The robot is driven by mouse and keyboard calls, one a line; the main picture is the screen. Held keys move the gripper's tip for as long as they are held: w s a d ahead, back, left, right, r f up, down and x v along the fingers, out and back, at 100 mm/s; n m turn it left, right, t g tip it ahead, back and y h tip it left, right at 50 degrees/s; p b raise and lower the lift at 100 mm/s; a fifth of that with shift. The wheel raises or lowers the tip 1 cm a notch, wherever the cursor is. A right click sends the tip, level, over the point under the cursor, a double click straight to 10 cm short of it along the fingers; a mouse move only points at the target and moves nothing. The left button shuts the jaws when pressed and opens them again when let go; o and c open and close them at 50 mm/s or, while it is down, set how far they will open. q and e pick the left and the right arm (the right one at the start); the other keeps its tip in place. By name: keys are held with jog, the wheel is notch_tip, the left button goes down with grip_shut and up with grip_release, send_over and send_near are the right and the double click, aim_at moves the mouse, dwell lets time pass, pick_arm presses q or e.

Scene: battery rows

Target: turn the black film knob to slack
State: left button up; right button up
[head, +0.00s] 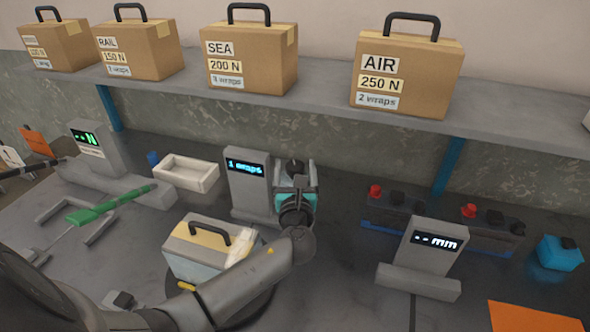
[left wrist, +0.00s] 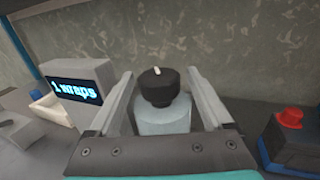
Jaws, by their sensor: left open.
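The black film knob (left wrist: 158,86) sits on top of a light grey round post (left wrist: 162,115) in the left wrist view, with a white mark on its top toward the far side. My left gripper (left wrist: 160,90) is open, with one finger on each side of the knob and post and visible gaps between. In the head view the knob (head: 295,167) shows just beyond my left gripper (head: 296,182), beside the grey display (head: 248,180) reading "1 wraps". My right gripper is not in view.
A "-- mm" gauge (head: 420,255) and batteries with red and black caps (head: 400,222) stand to the right. Labelled cartons line the shelf (head: 320,105) above.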

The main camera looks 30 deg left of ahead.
pick_arm(q)
grip_shut()
dwell(0.7)
